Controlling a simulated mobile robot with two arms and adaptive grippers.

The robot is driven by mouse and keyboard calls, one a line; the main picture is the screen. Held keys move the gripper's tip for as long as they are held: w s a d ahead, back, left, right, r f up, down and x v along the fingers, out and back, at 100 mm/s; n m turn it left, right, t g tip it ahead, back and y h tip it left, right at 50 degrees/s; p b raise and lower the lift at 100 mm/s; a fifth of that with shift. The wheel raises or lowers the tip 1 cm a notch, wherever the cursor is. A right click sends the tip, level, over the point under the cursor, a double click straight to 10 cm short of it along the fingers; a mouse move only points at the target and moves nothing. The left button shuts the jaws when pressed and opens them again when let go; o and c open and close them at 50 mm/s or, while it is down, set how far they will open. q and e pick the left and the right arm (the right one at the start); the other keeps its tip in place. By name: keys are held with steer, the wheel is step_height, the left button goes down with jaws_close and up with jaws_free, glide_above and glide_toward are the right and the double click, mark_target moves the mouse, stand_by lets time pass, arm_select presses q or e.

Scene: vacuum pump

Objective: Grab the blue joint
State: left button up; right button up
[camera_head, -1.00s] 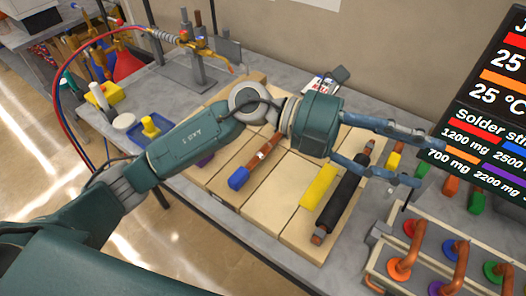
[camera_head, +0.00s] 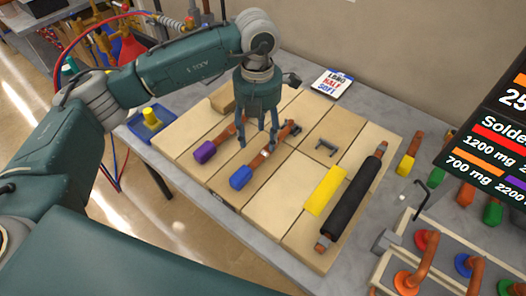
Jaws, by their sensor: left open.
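The blue joint (camera_head: 241,177) is a copper pipe piece with a blue block on its near end. It lies slanted on the wooden boards (camera_head: 200,171), its copper part running up and right. My left gripper (camera_head: 258,143) is open and points down over the copper part of this joint. Its fingers are close to the pipe; I cannot tell whether they touch it. A purple joint (camera_head: 204,152) lies just to the left, partly hidden behind the gripper. My right gripper is not in view.
A yellow block (camera_head: 325,191) and a black-sleeved copper roller (camera_head: 352,198) lie to the right. A pipe fixture (camera_head: 425,262) stands front right. A card (camera_head: 332,84) lies at the back.

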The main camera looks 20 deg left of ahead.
mark_target(261, 150)
arm_select(q)
steer(key=shift+s+d+f+p, duration=0.1)
steer(key=shift+s+f+p, duration=0.05)
steer(key=shift+f+p, duration=0.2)
steer(key=f, duration=0.1)
steer(key=f+p, duration=0.2)
steer(key=shift+s+d+f, duration=0.2)
steer(key=shift+d+f, duration=0.1)
steer(key=shift+f, duration=0.45)
steer(key=shift+w+r, duration=0.1)
steer(key=shift+w, duration=0.05)
jaws_close()
